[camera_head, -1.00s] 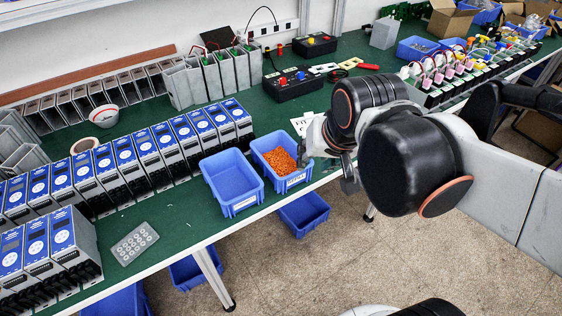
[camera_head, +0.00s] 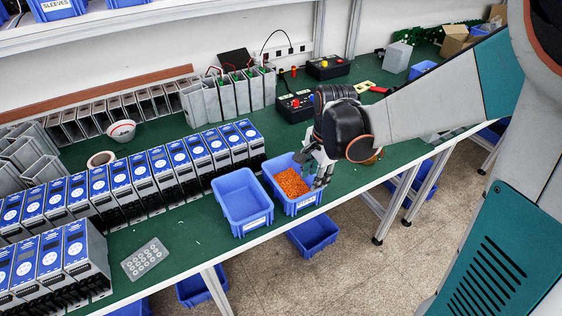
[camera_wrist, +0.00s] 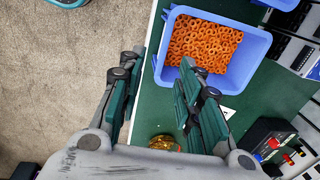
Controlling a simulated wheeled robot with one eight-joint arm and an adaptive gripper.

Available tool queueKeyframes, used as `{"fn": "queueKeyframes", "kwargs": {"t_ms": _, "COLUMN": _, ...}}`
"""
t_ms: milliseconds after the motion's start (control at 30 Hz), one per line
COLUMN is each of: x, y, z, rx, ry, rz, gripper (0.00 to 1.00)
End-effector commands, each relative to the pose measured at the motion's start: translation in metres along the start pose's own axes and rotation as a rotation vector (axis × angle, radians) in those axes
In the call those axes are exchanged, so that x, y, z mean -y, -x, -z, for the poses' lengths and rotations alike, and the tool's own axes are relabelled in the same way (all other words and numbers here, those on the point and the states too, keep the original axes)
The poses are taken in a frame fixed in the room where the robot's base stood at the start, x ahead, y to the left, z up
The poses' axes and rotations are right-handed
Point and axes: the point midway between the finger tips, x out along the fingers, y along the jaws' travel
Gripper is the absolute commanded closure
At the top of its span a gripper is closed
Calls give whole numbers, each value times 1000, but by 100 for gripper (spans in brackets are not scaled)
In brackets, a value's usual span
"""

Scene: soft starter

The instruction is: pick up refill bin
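A blue bin filled with orange rings (camera_head: 310,201) stands at the green table's front edge; it also shows in the wrist view (camera_wrist: 238,84). An empty blue bin (camera_head: 243,225) with a white label stands just left of it. Which one is the refill bin is not marked legibly. My gripper (camera_head: 318,172) is at the right side of the filled bin. In the wrist view my gripper (camera_wrist: 160,65) is open and empty, its fingers at a near corner of the filled bin, the right finger overlapping its rim. Whether they touch it is unclear.
A row of blue-and-white soft starter units (camera_head: 161,169) stands left of the bins. A black box with buttons (camera_head: 294,106) is behind my gripper. A gold item (camera_wrist: 165,143) lies on the table near it. Another blue bin (camera_head: 313,236) sits below the table edge.

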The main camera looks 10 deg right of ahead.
Motion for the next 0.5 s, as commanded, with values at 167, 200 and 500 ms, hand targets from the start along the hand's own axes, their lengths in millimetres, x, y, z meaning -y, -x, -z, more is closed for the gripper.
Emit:
{"fn": "queueKeyframes", "kwargs": {"t_ms": 167, "x": 0, "y": -32, "z": 0, "rx": 0, "ry": -1, "rz": 0, "gripper": 68}}
{"fn": "queueKeyframes", "kwargs": {"t_ms": 200, "x": 0, "y": -40, "z": 0, "rx": 0, "ry": 0, "rz": 0, "gripper": 68}}
{"fn": "queueKeyframes", "kwargs": {"t_ms": 500, "x": 0, "y": -80, "z": 0, "rx": 0, "ry": 0, "rz": 0, "gripper": 68}}
